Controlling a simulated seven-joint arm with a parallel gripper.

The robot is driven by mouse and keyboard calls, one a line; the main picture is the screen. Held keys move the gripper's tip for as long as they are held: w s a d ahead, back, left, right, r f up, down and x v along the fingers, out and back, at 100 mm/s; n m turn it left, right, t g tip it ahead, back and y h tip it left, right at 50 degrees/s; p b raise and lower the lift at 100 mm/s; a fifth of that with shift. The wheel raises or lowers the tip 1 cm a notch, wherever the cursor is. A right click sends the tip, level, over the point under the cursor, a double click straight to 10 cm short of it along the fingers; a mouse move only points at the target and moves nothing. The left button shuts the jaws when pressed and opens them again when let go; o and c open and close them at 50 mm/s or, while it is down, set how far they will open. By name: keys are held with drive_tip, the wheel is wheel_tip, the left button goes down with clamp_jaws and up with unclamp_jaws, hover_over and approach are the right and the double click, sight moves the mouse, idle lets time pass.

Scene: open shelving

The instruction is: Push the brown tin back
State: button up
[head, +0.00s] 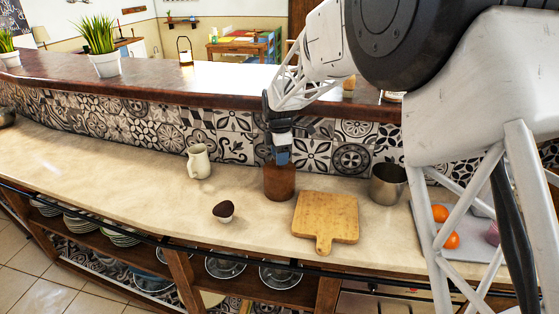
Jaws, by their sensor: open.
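The brown tin (279,184) stands upright on the beige counter, behind and left of the cutting board. My gripper (281,158) points down at the tin's top, and its fingertips overlap the tin's upper rim in the head view. I cannot tell whether the fingers touch the tin or reach inside it. The gripper's dark fingers hide part of the tin's top edge. The patterned tile wall (235,146) rises behind the tin.
A wooden cutting board (326,216) lies in front right of the tin, and a metal cup (387,183) stands to the right. A cream jug (198,162) and a brown-topped cupcake (223,211) are to the left. Oranges (451,240) lie on a grey tray (479,249) at right. The counter's left is clear.

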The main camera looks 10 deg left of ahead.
drive_tip(key=shift+r, duration=2.45)
drive_tip(key=shift+d, duration=0.1)
drive_tip(key=shift+s+d+r, duration=0.15)
drive_tip(key=shift+d+r, duration=0.1)
drive_tip(key=s+d+r+m+t, duration=0.1)
drive_tip(key=s+d+r+m, duration=0.45)
drive_tip(key=s+d, duration=0.5)
drive_tip(key=s+d+r+m, duration=0.55)
drive_tip(key=s+d, duration=0.35)
drive_tip(key=d, duration=0.2)
drive_tip(key=s+d+f+m, duration=0.1)
drive_tip(key=s+d+m, duration=0.3)
drive_tip(key=s, duration=0.4)
drive_tip(key=s+d+f+m+t, duration=0.1)
drive_tip(key=s+d+m, duration=0.3)
drive_tip(key=s, duration=0.5)
drive_tip(key=s+d+f+m, duration=0.3)
drive_tip(key=s+d+m, duration=0.1)
drive_tip(key=s, duration=0.4)
drive_tip(key=shift+s+m+t, duration=0.3)
drive_tip(key=shift+s, duration=0.05)
